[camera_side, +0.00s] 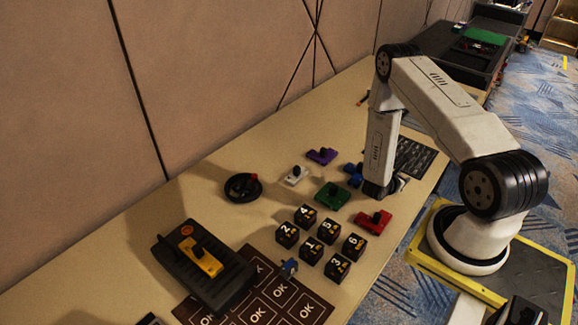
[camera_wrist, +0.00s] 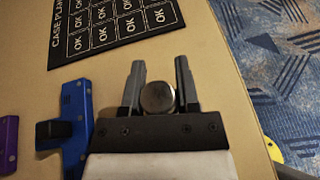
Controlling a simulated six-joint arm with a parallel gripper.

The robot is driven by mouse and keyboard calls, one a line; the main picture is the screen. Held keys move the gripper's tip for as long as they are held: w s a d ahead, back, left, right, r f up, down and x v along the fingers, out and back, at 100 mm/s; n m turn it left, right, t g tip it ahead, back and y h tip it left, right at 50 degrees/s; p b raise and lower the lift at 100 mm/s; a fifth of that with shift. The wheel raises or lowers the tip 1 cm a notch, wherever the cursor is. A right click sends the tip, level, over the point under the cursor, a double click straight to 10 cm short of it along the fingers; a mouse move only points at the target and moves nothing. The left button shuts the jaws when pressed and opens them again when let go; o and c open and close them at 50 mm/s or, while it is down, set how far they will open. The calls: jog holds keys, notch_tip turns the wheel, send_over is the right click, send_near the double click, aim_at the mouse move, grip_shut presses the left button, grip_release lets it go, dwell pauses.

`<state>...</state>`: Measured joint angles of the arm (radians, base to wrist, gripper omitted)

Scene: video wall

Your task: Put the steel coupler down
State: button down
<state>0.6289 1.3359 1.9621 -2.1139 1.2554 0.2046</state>
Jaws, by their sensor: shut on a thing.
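My gripper (camera_wrist: 159,85) is shut on the steel coupler (camera_wrist: 158,98), which shows in the wrist view as a round grey-brown end face between the two fingers. In the side view my gripper (camera_side: 375,190) points down low over the table, beside the blue block. The coupler is not clearly visible there. Whether it touches the table I cannot tell.
A dark CASE PLAN mat (camera_wrist: 112,22) with OK squares lies ahead of my gripper. A blue block (camera_wrist: 75,125) with a black knob is close on the left. Green (camera_side: 332,195) and red (camera_side: 373,222) blocks and several numbered black cubes (camera_side: 312,250) stand nearby. The table edge is at the right.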

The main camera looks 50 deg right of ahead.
jog(key=shift+f, duration=0.25)
jog(key=shift+f, duration=0.15)
jog(key=shift+c, duration=1.7)
grip_release()
jog(key=shift+r, duration=0.2)
jog(key=shift+v, duration=6)
